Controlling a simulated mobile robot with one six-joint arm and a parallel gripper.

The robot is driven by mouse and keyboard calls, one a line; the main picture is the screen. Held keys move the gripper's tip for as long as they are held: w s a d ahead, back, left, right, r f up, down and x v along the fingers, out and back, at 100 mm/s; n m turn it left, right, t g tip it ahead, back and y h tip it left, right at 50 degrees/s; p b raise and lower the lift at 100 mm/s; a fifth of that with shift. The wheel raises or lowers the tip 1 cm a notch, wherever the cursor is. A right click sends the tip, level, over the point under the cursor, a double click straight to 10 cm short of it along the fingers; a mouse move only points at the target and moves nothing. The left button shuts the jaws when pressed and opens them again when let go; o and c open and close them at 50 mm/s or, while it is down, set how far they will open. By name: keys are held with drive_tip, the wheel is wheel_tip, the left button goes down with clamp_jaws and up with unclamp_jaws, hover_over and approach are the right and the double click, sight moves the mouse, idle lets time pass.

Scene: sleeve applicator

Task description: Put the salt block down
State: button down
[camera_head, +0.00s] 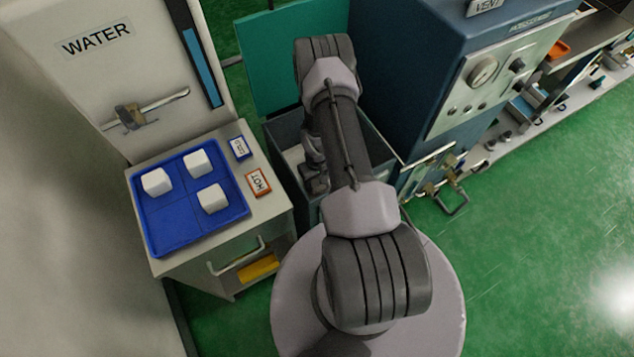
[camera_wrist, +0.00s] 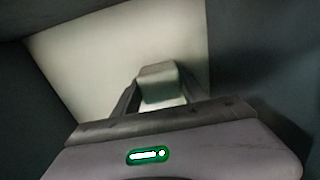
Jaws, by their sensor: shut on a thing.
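My gripper (camera_wrist: 158,90) is shut on a pale salt block (camera_wrist: 157,72) in the wrist view. The block sits between the two fingers, above or on a pale floor (camera_wrist: 95,60); I cannot tell whether it touches that floor. Dark walls stand close on both sides. In the head view my arm reaches down into an open grey-teal bin (camera_head: 380,150), and the arm hides the fingers and the held block. Three other white blocks, (camera_head: 156,181), (camera_head: 198,163) and (camera_head: 212,198), sit on a blue divided tray (camera_head: 178,243) at the left.
The tray rests on a cabinet (camera_head: 275,215) with cards marked HOT (camera_head: 258,183) and COLD (camera_head: 240,147). A teal lid (camera_head: 265,65) stands raised behind the bin. A blue machine (camera_head: 405,60) with a gauge panel stands close right of it. The green floor (camera_head: 520,240) at right is clear.

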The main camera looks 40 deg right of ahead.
drive_tip(key=shift+r, duration=0.1)
drive_tip(key=c, duration=0.6)
unclamp_jaws()
